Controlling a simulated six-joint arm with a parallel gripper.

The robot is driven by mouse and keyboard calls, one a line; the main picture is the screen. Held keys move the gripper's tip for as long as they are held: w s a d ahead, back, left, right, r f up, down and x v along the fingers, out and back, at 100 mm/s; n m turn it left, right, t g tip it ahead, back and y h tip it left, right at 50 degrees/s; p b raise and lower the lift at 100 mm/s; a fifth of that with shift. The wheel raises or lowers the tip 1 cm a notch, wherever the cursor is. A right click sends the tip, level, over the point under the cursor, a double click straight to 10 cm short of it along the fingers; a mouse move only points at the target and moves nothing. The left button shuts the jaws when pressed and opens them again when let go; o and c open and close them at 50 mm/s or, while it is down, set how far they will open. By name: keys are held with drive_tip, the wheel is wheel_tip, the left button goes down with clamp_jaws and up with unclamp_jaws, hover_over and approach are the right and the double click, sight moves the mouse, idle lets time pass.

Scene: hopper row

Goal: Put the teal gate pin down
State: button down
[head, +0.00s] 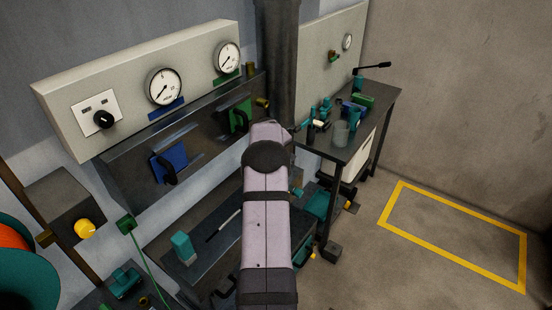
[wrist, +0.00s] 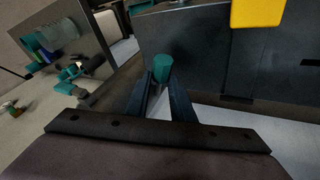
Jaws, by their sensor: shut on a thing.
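In the wrist view, my gripper (wrist: 163,85) is shut on the teal gate pin (wrist: 162,66). The pin's round teal end stands up between the two dark fingertips; its lower part is hidden by the fingers. A dark metal panel (wrist: 195,60) lies beyond it, and I cannot tell how far off. In the head view my own arm covers the middle, and neither the gripper's fingers nor the held pin can be made out.
The hopper front carries a blue gate (head: 169,162) and a green gate (head: 238,116). A teal block (head: 183,248) and a thin rod (head: 222,227) lie on the lower shelf. The right bench (head: 378,100) is cluttered. A yellow-outlined floor area (head: 452,216) is clear.

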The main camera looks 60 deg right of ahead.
drive_tip(key=shift+f, duration=0.25)
drive_tip(key=c, duration=1.5)
unclamp_jaws()
drive_tip(key=shift+c, duration=0.2)
drive_tip(key=shift+r+p, duration=0.55)
drive_tip(key=shift+r, duration=0.35)
drive_tip(key=shift+a+r+b, duration=0.15)
drive_tip(key=shift+a+b, duration=0.05)
drive_tip(key=shift+b, duration=0.25)
drive_tip(key=b+v, duration=0.3)
drive_tip(key=v, duration=0.8)
drive_tip(key=shift+s+a, duration=0.1)
